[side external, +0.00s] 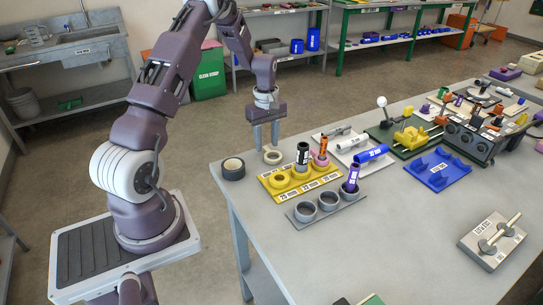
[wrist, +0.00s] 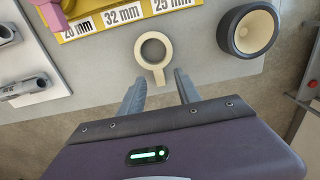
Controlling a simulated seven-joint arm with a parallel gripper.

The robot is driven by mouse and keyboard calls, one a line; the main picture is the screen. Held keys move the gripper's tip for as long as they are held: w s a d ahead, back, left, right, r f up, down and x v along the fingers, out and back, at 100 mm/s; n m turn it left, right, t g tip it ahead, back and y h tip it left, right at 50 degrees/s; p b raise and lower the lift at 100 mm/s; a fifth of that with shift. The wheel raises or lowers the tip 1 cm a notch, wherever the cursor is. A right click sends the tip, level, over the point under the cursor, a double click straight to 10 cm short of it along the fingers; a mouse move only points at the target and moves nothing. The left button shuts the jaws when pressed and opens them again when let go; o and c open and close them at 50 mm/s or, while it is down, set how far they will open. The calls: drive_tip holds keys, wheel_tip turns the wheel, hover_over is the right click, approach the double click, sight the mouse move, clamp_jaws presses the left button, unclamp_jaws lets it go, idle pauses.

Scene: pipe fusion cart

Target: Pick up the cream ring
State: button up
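The cream ring (wrist: 153,51) lies flat on the grey table near its edge, with a short tab pointing toward my gripper in the wrist view. It also shows in the side external view (side external: 272,156), beside the yellow holder. My gripper (wrist: 160,82) is open, its two grey fingers apart with the ring's tab in line with the gap between them. In the side external view my gripper (side external: 266,146) points down at the ring. I cannot tell its exact height above the table. Nothing is held.
A yellow holder (side external: 300,178) with size labels is close on the other side. A grey tray with round cups (side external: 328,201) lies nearer the camera. The table's edge (side external: 226,186) is close to the ring.

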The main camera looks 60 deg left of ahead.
sight(269, 149)
drive_tip(key=shift+f, duration=0.8)
clamp_jaws()
wheel_tip(269, 149, up, 10)
drive_tip(key=w+d+r, duration=0.3)
drive_tip(key=d+r, duration=0.5)
drive_tip(key=d, duration=0.2)
drive_tip(key=shift+d+r, duration=0.15)
drive_tip(key=shift+d, duration=0.1)
